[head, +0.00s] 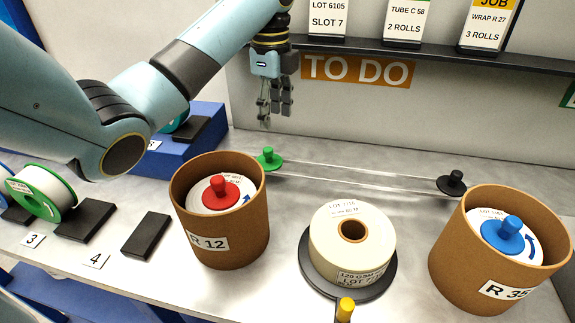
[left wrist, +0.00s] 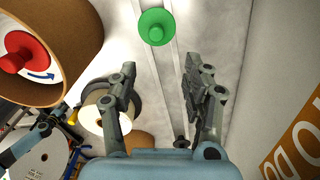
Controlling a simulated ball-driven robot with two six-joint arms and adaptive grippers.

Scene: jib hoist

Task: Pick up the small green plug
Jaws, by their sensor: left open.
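The small green plug (head: 268,157) stands at the left end of a pair of clear rails on the metal bench, behind the brown R 12 tub. It also shows in the left wrist view (left wrist: 155,27), beyond the fingertips near the top. My left gripper (head: 266,122) hangs above the plug with its fingers pointing down. In the left wrist view my left gripper (left wrist: 157,75) is open and empty, its fingers apart, and the plug is not between them. My right gripper is not clearly in view.
The R 12 tub (head: 185,222) with a red plug (head: 221,191) stands close in front. A paper roll (head: 325,240) sits on a black base, and the R 35 tub (head: 450,255) holds a blue plug (head: 502,233). A black plug (head: 452,183) stands at the rails' right end.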

